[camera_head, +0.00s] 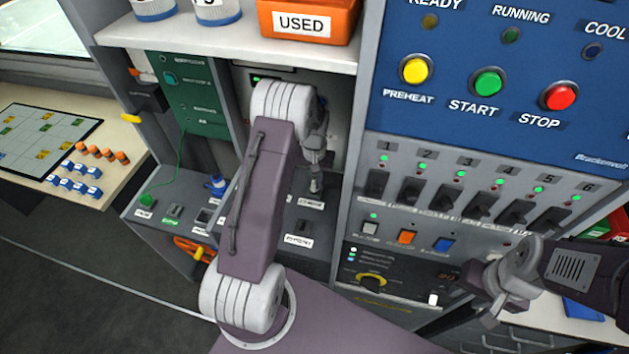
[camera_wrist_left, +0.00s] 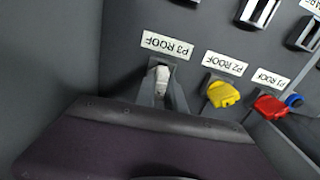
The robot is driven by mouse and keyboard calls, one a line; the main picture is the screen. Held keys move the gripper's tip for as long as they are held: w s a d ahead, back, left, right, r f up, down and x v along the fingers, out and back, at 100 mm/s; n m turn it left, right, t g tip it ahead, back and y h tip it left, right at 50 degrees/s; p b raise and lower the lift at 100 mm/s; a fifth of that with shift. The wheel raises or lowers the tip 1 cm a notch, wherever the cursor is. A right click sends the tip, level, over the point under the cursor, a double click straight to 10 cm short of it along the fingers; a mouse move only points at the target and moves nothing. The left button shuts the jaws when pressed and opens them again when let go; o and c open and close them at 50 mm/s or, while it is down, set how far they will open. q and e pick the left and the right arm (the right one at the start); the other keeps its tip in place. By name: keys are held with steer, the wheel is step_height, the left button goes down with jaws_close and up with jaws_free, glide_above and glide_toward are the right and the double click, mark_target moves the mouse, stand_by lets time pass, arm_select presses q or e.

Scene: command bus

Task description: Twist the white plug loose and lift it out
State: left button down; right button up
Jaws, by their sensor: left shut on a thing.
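The white plug (camera_wrist_left: 162,76) is in the socket marked P3 ROOF in the left wrist view, with its label upside down there. My left gripper (camera_wrist_left: 162,95) is shut on it, one finger on each side. In the head view my left gripper (camera_head: 316,184) points down at the console behind my arm, and I cannot make out the plug there. Whether the plug is turned or raised in its socket is too small to tell. My right gripper (camera_head: 487,306) is at the lower right, away from the console, and its jaw opening is unclear.
A yellow plug (camera_wrist_left: 222,94) at P2 ROOF and a red plug (camera_wrist_left: 270,106) at P1 ROOF sit beside the white one. A shelf with an orange USED bin (camera_head: 305,20) overhangs the console. The blue button panel (camera_head: 500,90) stands to the right.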

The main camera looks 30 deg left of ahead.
arm_select(q)
steer(key=shift+r, duration=0.3)
steer(key=shift+r+p, duration=2.6)
steer(key=shift+r, duration=0.45)
